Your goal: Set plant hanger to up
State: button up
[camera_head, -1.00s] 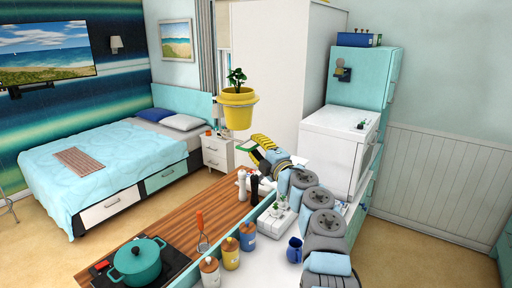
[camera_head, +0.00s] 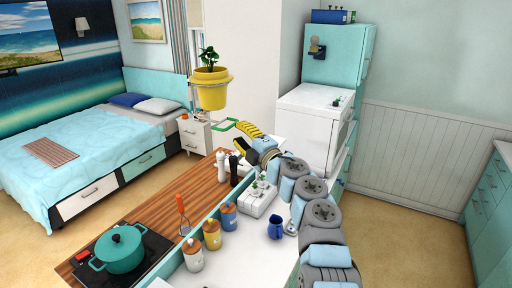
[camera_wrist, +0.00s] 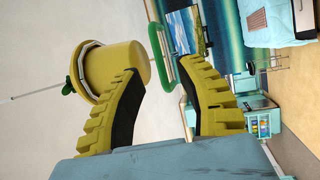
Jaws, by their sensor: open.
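The plant hanger holds a yellow pot (camera_head: 211,92) with a green plant (camera_head: 208,58), upright above the wooden counter in the head view. A green rectangular loop (camera_head: 221,125) sits just below the pot, in front of my gripper (camera_head: 236,136). My gripper is open, with its yellow fingers apart and empty. In the wrist view the green loop (camera_wrist: 154,50) lies just beyond the fingertips, near the gap between them. The yellow pot (camera_wrist: 115,70) shows sideways beyond the left finger. I cannot tell whether a finger touches the loop.
A tall white panel (camera_head: 245,75) stands behind the plant. A white appliance (camera_head: 315,120) is at the right.

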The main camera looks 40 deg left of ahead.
jog(key=v, duration=0.7)
dwell(0.4)
jog(key=shift+d, duration=0.1)
